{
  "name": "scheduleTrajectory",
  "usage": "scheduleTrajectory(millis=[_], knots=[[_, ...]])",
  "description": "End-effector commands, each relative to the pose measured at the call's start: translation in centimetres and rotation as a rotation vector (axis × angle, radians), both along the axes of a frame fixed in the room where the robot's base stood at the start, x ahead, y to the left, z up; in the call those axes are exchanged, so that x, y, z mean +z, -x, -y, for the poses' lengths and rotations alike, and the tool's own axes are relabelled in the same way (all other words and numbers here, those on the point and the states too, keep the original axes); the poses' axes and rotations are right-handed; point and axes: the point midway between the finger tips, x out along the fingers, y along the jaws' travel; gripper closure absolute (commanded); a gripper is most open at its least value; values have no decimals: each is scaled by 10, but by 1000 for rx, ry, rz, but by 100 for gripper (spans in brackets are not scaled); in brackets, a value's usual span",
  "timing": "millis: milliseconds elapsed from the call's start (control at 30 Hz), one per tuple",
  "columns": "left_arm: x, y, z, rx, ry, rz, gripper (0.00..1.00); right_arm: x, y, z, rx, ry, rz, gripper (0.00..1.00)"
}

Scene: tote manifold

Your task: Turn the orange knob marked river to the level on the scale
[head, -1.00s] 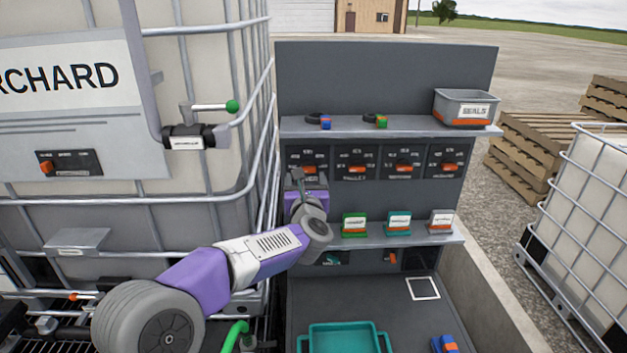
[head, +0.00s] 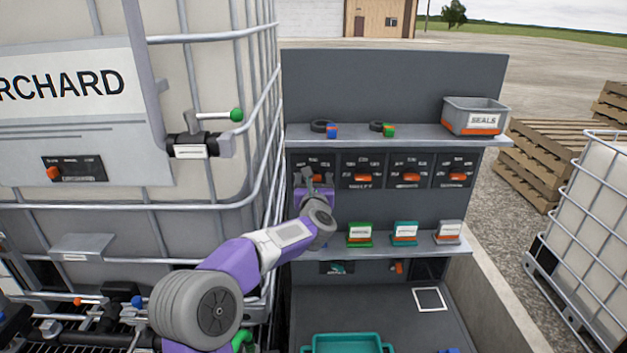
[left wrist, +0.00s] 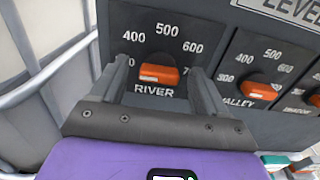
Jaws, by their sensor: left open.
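The orange knob marked RIVER (left wrist: 160,74) sits on a dark panel (left wrist: 190,22) with a printed scale; 400, 500 and 600 are readable and the lower end numbers are partly hidden. The knob's bar lies roughly level. My left gripper (left wrist: 166,70) is open, its two fingers on either side of the knob, with a gap visible on each side. Whether the fingertips touch the panel cannot be told. In the head view my left gripper (head: 315,182) is in front of the leftmost panel and covers part of it. My right gripper is not in view.
More orange knobs, one marked VALLEY (left wrist: 258,91), stand to the right. A LEVEL sign (left wrist: 285,8) is cut off above. A shelf (head: 400,134) with a SEALS bin (head: 475,113) is above the panels; a lower shelf (head: 380,246) holds several labelled blocks. The caged ORCHARD tank (head: 110,205) stands left.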

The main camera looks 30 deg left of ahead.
Motion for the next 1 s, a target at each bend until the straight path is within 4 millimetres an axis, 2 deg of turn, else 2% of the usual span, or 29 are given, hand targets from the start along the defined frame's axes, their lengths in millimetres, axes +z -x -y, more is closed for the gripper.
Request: scheduleTrajectory(millis=[133, 500, 767, 1000], knots=[[0, 0, 0, 0, 0, 0, 27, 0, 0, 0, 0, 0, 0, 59], [0, 0, 0, 0, 0, 0, 82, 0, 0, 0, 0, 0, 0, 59], [-1, 0, 1, 0, -24, -15, 82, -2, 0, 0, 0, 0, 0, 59], [-1, 0, 1, -1, -130, -79, 82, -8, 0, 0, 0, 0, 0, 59]])
